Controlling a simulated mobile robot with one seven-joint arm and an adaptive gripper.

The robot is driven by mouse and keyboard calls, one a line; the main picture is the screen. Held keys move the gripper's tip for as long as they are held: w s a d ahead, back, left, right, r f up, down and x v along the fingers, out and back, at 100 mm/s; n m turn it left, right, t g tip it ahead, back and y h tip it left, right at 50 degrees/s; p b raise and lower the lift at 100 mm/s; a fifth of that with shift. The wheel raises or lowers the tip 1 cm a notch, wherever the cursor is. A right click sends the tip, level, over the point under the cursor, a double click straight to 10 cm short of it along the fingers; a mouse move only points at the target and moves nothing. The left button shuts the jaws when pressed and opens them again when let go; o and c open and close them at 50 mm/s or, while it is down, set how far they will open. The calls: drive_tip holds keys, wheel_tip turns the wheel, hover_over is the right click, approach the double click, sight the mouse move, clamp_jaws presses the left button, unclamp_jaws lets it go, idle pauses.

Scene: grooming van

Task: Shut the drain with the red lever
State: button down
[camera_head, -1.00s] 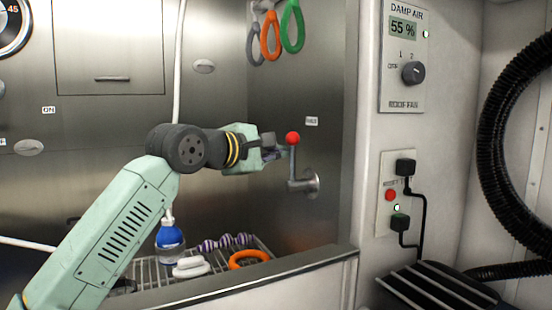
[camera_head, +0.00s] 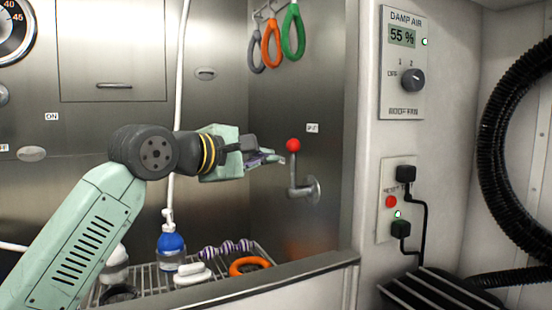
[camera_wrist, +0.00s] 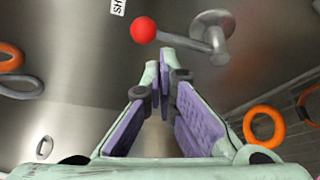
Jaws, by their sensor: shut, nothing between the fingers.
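The lever is a grey metal crank on a round wall mount, with a red ball knob (camera_head: 293,145) standing at its upper end. It sits on the steel side wall of the tub. In the wrist view the red knob (camera_wrist: 144,29) is just beyond and left of my fingertips, and the metal arm (camera_wrist: 190,40) runs right to its mount. My gripper (camera_head: 282,158) is shut and empty, a little left of the lever in the head view, with a small gap between fingertips and lever. A small wall label (camera_head: 313,128) is right of the knob. The drain itself is not in view.
Grooming loops (camera_head: 270,42) hang above. A wire rack (camera_head: 215,285) below holds a blue-topped bottle (camera_head: 171,247), a purple striped toy and an orange ring (camera_head: 250,266). The tub's front rim (camera_head: 240,283) runs below the arm. A fan panel (camera_head: 404,62) and plugs are at right.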

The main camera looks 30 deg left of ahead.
drive_tip(key=s+a, duration=0.1)
drive_tip(key=s, duration=0.5)
drive_tip(key=shift+s+a+r, duration=0.15)
drive_tip(key=shift+a+r, duration=0.1)
drive_tip(key=shift+r, duration=0.1)
